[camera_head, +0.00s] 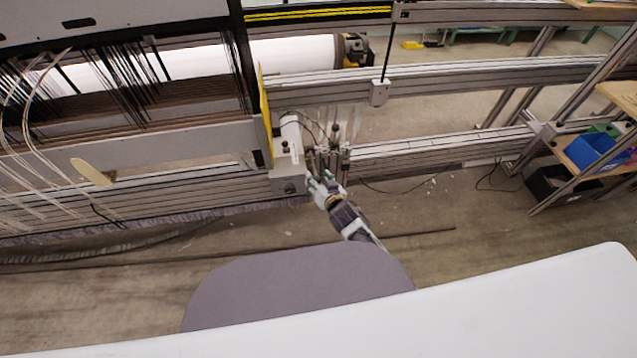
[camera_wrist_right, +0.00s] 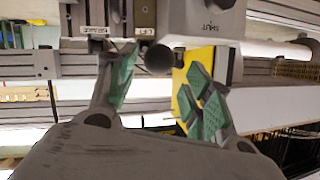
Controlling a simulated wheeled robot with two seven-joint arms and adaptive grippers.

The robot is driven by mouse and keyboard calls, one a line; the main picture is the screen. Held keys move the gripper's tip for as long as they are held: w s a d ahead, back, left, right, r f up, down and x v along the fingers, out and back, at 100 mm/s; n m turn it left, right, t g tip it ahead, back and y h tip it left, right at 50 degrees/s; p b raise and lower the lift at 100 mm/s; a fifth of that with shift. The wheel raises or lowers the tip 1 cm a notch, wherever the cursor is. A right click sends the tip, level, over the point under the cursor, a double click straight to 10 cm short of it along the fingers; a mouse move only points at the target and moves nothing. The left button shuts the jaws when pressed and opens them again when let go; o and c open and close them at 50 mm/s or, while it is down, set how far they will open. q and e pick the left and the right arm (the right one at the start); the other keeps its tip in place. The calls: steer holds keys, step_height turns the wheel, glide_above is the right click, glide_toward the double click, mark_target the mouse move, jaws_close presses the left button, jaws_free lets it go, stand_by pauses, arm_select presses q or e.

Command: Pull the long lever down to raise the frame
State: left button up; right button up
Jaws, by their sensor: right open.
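In the right wrist view, a dark round knob (camera_wrist_right: 159,58), seen nearly end-on, lies between the green-padded fingers of my right gripper (camera_wrist_right: 163,63). It looks like a lever's end; its shaft is hidden. The fingers are apart with gaps on both sides of the knob. The long lever cannot be told apart there. My left gripper is out of view.
The loom with dark warp threads and a white roll (camera_head: 295,52) fills the upper left. A yellow side plate (camera_head: 264,105) stands close to the control unit. Metal rails (camera_head: 440,75) run right, toward a shelf with a blue bin (camera_head: 597,150). Floor below the rails is mostly clear.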

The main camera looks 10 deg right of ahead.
step_height(320, 180, up, 7)
steer(key=shift+r, duration=0.15)
stand_by(0.4)
steer(key=shift+s, duration=0.1)
stand_by(0.5)
